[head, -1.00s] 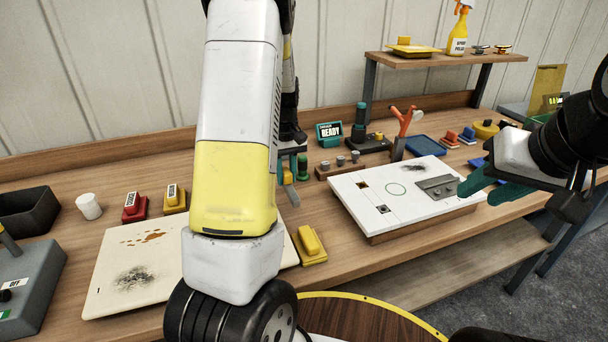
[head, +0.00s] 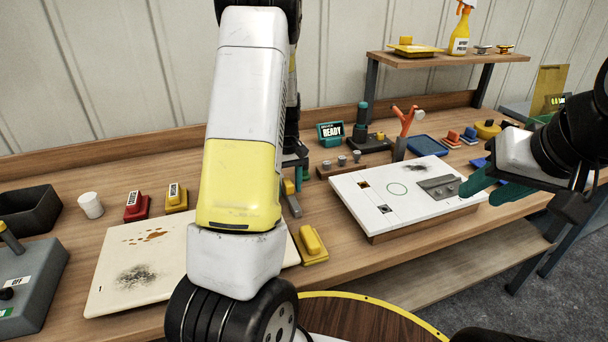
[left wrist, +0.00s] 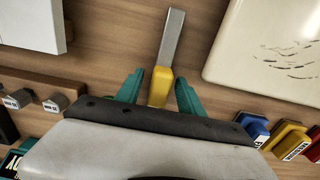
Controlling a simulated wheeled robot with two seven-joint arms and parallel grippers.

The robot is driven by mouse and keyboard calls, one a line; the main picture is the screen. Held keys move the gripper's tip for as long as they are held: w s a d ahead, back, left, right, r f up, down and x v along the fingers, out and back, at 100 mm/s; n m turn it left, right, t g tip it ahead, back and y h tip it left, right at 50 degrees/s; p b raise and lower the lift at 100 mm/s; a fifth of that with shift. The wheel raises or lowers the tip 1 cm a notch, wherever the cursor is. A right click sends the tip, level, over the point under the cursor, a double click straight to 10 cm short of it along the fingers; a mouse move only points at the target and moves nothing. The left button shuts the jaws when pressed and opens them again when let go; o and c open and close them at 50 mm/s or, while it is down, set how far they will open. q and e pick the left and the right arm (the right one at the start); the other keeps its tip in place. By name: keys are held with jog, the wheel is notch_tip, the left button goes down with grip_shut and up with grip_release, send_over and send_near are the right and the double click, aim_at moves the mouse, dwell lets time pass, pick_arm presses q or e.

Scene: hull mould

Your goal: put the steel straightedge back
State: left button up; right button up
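A flat grey strip with a yellow grip, which appears to be the steel straightedge (head: 293,206), is over the bench just right of my left forearm. It also shows in the left wrist view (left wrist: 171,40), its yellow end between my fingers. My left gripper (left wrist: 160,88) is open around this grip, with a gap on each side. In the head view the forearm hides most of this gripper. The strip seems to lie on the bench.
A stained cream board (head: 110,290) lies at front left. A yellow block (head: 312,241) sits near the bench's front edge. Behind the strip are a wooden rack with grey knobs (head: 335,169) and a READY display (head: 330,133). A shelf (head: 430,61) stands at the back right.

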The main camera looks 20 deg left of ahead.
aim_at(288, 181)
pick_arm(q)
notch_tip(288, 181, up, 11)
jog(key=shift+r, duration=0.1)
jog(key=s+d+r+m+t+h, duration=0.2)
jog(key=s+d+r+m+t, duration=0.15)
jog(key=s+d+r, duration=0.55)
jog(key=s+d+r+m+t, duration=0.1)
jog(key=s+d+r+m, duration=0.1)
jog(key=s, duration=0.5)
jog(key=s+d+r+m+t, duration=0.1)
jog(key=s+r+m, duration=0.1)
jog(key=s, duration=0.5)
jog(key=shift+d+r+t, duration=0.2)
jog(key=shift+d+t, duration=0.15)
jog(key=shift+m, duration=0.25)
jog(key=shift+c, duration=0.3)
